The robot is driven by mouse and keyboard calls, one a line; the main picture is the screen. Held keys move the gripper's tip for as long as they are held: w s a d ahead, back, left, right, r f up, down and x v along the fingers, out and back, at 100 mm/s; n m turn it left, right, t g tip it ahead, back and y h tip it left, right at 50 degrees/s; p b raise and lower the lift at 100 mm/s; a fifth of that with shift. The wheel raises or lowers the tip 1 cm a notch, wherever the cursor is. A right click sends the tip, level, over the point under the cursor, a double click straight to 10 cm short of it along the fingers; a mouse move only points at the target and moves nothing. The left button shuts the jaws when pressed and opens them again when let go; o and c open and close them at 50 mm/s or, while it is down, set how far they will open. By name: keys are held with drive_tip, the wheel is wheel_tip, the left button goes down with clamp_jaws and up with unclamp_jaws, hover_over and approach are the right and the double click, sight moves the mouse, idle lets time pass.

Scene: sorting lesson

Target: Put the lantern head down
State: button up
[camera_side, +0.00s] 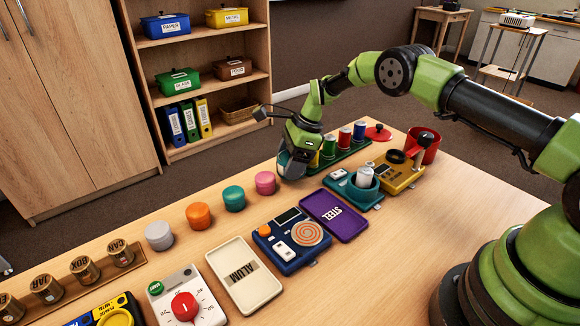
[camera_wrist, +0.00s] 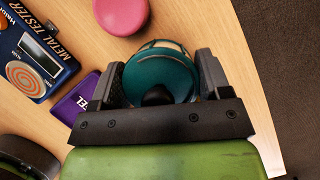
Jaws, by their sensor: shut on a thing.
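The lantern head (camera_wrist: 160,72) shows in the wrist view as a round teal thing with a pale, glassy-looking rim, between the two dark fingers of my gripper (camera_wrist: 164,82). My gripper is shut on it. In the side view my gripper (camera_side: 293,166) points down low at the table's far edge, just right of the pink round piece (camera_side: 265,183). The fingers hide most of the lantern head there. I cannot tell whether its underside touches the table.
Teal (camera_side: 233,198), orange (camera_side: 198,215) and grey (camera_side: 158,235) round pieces stand left along the far edge. A rack of coloured cans (camera_side: 344,140) is close behind right. Nearer lie the purple STEEL tray (camera_side: 334,214), blue metal tester (camera_side: 291,240) and white ALUM tray (camera_side: 244,276).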

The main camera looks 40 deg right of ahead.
drive_tip(key=shift+f, duration=0.9)
drive_tip(key=shift+f, duration=0.15)
drive_tip(key=o, duration=0.9)
